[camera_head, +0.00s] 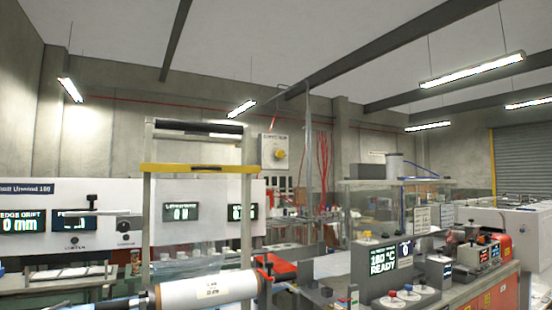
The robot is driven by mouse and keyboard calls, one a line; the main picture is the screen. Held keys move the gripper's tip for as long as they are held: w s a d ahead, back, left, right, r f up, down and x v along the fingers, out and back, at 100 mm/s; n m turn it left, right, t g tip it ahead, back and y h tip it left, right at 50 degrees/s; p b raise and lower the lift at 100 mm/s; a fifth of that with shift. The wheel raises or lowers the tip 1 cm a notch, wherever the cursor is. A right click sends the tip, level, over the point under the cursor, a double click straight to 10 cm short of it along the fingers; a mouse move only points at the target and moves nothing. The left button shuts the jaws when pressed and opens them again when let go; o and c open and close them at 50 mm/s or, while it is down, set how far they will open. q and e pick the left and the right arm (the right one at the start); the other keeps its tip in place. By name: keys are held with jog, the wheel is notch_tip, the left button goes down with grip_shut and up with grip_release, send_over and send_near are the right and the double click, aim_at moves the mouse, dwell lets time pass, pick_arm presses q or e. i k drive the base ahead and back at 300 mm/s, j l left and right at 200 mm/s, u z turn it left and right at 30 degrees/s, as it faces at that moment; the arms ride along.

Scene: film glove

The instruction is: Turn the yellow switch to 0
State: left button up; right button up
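A yellow rotary switch (279,154) sits on a pale grey wall panel (268,141) in the middle of the head view. A small red and white mark hangs above the panel's top right. The label on the panel is too small to read, so I cannot tell which position the switch points to. Neither of my grippers shows in this view.
A frame with a yellow crossbar (192,168) stands left of the switch panel. A white roll (208,291) lies in front. A bench with a display reading 180 °C READY (382,258) and coloured knobs stands at right. Red cables (322,160) hang right of the panel.

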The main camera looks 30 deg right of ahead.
aim_at(279, 154)
jog(key=z, duration=1.2)
jog(key=i+z, duration=0.3)
jog(key=z, duration=0.15)
jog(key=i+j+z, duration=0.15)
jog(key=z, duration=0.3)
jog(key=i, duration=0.1)
